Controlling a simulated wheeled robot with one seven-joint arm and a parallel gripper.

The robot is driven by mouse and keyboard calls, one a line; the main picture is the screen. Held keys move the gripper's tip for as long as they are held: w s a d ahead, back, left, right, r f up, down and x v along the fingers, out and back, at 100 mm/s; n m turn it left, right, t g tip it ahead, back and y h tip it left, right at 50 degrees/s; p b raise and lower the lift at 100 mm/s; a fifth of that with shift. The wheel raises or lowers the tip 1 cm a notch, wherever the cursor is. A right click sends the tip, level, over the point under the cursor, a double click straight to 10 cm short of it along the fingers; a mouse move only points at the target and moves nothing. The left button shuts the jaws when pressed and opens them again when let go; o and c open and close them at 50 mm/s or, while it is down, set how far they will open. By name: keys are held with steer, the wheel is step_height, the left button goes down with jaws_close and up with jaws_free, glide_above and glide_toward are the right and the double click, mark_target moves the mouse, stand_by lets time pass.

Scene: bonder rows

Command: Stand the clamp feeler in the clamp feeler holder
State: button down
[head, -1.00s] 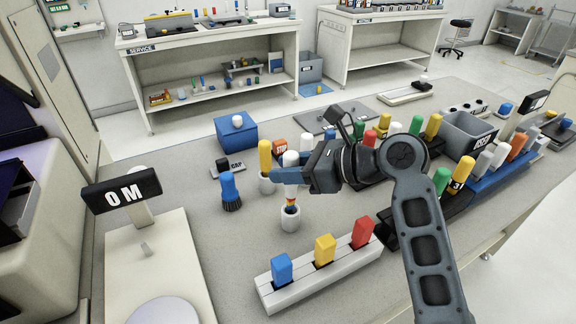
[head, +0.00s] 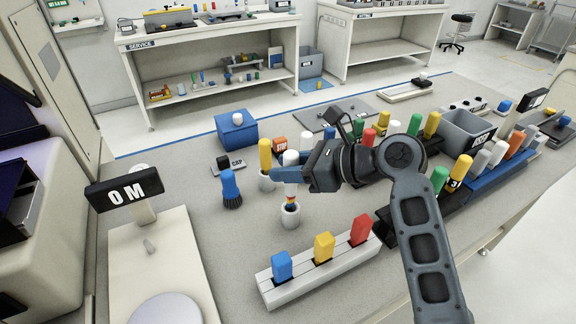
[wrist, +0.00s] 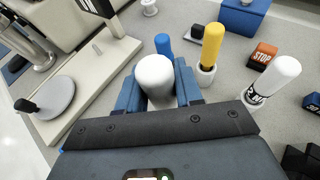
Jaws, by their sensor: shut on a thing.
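The clamp feeler has a thick white handle (head: 291,158) and a narrower lower part with coloured bands (head: 291,195). My gripper (head: 289,174) is shut around it and holds it about upright. In the wrist view its white top (wrist: 155,76) shows between my blue fingers. A small white cup-shaped holder (head: 290,217) stands on the bench directly below. The feeler's lower end overlaps the holder's mouth in the head view. I cannot tell how deep it sits inside. The wrist view hides the holder.
A yellow-handled tool (head: 265,153) in a white cup and a blue brush (head: 230,188) stand close by on the left. A white-handled tool (wrist: 278,76) stands in a cup at right. A white block rack (head: 322,272) lies in front.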

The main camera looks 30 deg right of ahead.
mark_target(296, 187)
steer(key=shift+f, duration=1.15)
steer(key=shift+f, duration=0.35)
steer(key=shift+f+b, duration=0.4)
steer(key=shift+f, duration=0.25)
steer(key=shift+f, duration=0.35)
steer(key=shift+f, duration=0.1)
steer(key=c, duration=0.7)
jaws_free()
steer(key=shift+o, duration=0.2)
steer(key=shift+s, duration=0.1)
